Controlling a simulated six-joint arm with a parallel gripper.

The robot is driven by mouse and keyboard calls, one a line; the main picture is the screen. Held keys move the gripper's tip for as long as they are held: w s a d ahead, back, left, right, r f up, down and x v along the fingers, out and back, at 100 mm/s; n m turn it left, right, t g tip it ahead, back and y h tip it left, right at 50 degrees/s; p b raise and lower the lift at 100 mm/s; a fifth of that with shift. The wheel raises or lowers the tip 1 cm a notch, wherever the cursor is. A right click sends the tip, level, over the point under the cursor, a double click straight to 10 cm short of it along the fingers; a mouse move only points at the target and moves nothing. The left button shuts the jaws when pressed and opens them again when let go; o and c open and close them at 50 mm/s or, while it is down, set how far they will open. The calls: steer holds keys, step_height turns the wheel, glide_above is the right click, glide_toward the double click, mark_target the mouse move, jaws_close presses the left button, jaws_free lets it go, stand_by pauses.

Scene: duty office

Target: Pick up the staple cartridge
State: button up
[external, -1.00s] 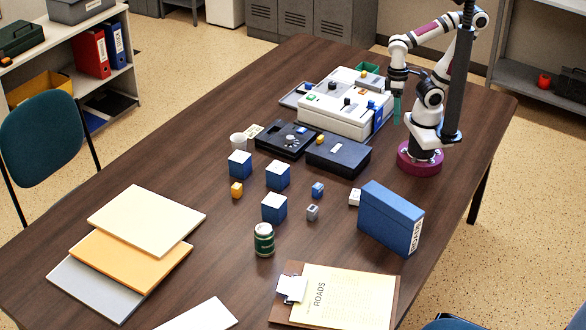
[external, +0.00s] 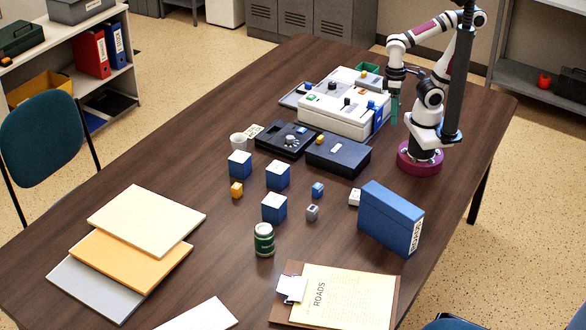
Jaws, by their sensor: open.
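I cannot tell for sure which thing is the staple cartridge. My gripper (external: 394,110) has teal fingers pointing down. It is open, at the right end of the white console (external: 340,112), and well behind the small blocks. The gap between its fingers is hard to see at this size. It holds nothing that I can see.
Blue cubes (external: 275,207) with pale tops stand mid-table. Two black boxes (external: 338,158) lie before the console. A blue binder (external: 390,220) stands upright at right. A green can (external: 264,240), clipboard (external: 345,298) and folders (external: 140,240) lie nearer.

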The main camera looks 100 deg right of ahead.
steer(key=w+m, duration=0.2)
steer(key=w, duration=0.9)
steer(key=m+h, duration=0.2)
glide_above(319, 186)
step_height(319, 186, down, 6)
step_height(319, 186, down, 16)
steer(key=shift+r, duration=0.25)
jaws_close()
